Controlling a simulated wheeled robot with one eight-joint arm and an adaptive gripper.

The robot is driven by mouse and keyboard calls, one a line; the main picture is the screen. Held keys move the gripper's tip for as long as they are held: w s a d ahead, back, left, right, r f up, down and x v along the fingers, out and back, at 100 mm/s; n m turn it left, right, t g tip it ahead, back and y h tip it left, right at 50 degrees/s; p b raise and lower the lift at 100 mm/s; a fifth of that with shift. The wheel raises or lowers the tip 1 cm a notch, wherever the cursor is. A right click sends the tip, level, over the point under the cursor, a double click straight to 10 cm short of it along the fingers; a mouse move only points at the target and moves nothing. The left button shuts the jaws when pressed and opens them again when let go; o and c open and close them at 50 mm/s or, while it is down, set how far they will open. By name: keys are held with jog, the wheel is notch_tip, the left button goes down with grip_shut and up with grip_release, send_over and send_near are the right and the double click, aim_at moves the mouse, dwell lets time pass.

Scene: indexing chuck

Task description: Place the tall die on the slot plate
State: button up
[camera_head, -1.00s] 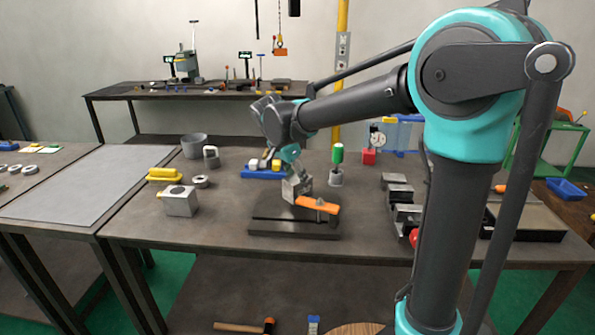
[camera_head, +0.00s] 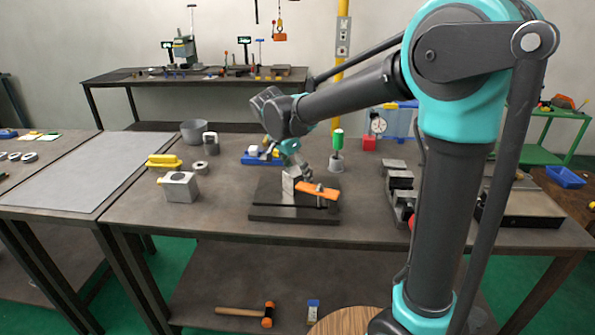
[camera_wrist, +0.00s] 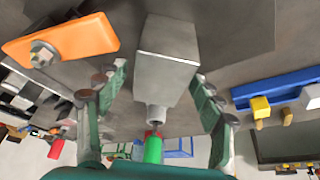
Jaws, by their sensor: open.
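The tall die (camera_head: 289,184) is a grey metal block with a short round stub. It appears to stand upright on the dark slot plate (camera_head: 268,212), left of an orange clamp (camera_head: 318,191). In the wrist view the die (camera_wrist: 168,58) fills the middle, its stub (camera_wrist: 156,114) pointing back at my gripper. My gripper (camera_wrist: 158,75) is open, one finger on either side of the die, with visible gaps near the stub. In the head view my gripper (camera_head: 303,172) is just behind the die and partly hidden. The die's bottom contact is not clear.
The orange clamp with its nut (camera_wrist: 42,54) is close to my gripper in the wrist view. A blue tray (camera_head: 262,156) and a green-topped tool (camera_head: 337,150) stand behind the plate. A grey block with a bore (camera_head: 179,187) stands left. The table's front is clear.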

jog(key=v, duration=1.2)
